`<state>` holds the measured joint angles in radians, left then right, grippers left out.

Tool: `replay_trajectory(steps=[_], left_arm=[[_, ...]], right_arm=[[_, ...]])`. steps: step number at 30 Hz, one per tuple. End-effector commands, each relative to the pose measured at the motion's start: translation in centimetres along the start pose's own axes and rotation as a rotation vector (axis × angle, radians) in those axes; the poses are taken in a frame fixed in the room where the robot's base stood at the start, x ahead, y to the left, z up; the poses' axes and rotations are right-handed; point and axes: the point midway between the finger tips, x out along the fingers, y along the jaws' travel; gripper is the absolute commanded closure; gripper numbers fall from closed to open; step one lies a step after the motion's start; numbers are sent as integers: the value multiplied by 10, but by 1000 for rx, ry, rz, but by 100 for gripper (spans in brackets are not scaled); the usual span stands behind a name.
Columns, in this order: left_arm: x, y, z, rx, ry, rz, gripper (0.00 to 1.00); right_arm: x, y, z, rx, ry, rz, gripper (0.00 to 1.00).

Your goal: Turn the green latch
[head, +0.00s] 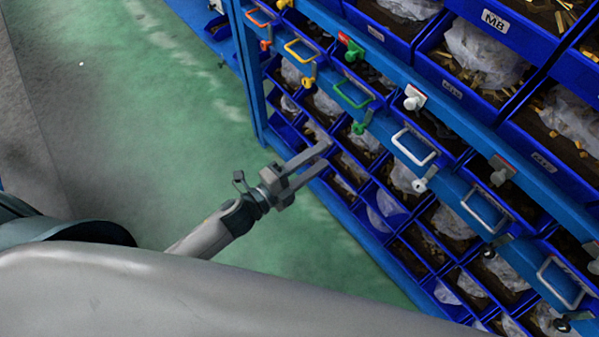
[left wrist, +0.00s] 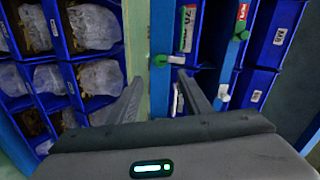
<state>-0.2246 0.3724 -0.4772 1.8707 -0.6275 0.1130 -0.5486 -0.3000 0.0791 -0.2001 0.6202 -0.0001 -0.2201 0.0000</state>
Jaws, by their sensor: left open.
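A green latch (head: 358,127) sits on the blue rail just below a green handle (head: 353,92) in the head view. Another green knob with a red part (head: 350,45) is on the rail above. In the left wrist view a green piece (left wrist: 160,60) shows on a blue post, just beyond and between my fingertips; I cannot tell for sure which latch it is. My left gripper (head: 327,154) is open and empty, its fingers pointing at the rack, below and left of the green latch in the head view. It also shows in the left wrist view (left wrist: 160,83). My right gripper is out of view.
Blue bins (head: 470,55) with plastic bags and brass parts fill the rack. Orange, yellow (head: 300,51) and white handles (head: 414,147) line the rail beside the green one, each near a latch. The green floor (head: 170,100) left of the rack is clear.

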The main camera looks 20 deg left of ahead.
Motion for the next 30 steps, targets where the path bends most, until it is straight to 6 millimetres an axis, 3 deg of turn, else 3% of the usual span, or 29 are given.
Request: replay_trajectory(steps=[3,9,30], left_arm=[[-23,3,0,-1,0,2,56],[-46,2,0,-1,-1,1,56],[-53,0,0,0,-1,0,56]], right_arm=[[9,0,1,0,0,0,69],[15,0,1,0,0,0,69],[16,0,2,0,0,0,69]])
